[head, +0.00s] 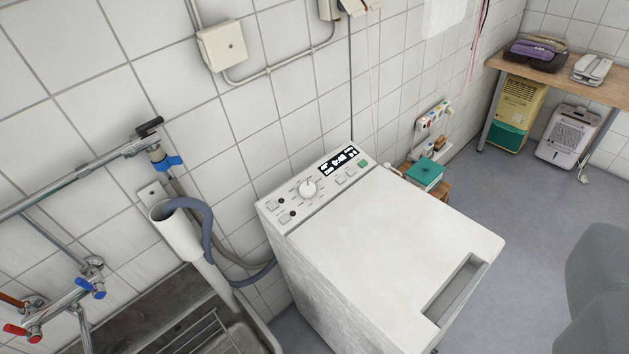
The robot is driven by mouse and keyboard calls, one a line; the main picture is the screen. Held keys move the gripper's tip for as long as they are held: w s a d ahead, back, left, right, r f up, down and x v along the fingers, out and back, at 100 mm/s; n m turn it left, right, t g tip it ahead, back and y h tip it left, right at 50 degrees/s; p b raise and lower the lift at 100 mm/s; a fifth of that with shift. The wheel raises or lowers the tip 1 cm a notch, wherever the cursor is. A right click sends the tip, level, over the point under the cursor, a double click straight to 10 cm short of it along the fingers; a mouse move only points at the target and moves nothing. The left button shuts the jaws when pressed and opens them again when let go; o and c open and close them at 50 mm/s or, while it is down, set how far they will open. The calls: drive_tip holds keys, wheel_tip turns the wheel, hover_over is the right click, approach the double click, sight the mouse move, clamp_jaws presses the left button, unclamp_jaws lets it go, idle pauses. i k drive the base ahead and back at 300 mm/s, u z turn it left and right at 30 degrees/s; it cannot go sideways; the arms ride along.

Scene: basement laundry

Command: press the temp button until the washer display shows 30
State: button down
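The white top-loading washer (385,245) stands against the tiled wall, with its control panel (322,192) along the back edge of the top. A dark display (338,162) with small white characters is on the right part of the panel. The characters are too small to read surely. A round white dial (307,189) is left of the display. Small pale buttons (346,176) lie below the display, with a green button (362,163) at their right. Other small buttons are left of the dial. I cannot tell which one is the temp button.
A sink (215,335) with pipes and taps is at the left. A grey hose (207,228) runs behind the washer. A teal box (424,173) is behind it on the right. A wooden table (565,78) stands far right. Grey floor (520,210) is clear right of the washer.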

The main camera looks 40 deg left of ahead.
sight(341, 179)
drive_tip(key=u, duration=0.1)
drive_tip(key=i, duration=1)
drive_tip(key=z, duration=0.1)
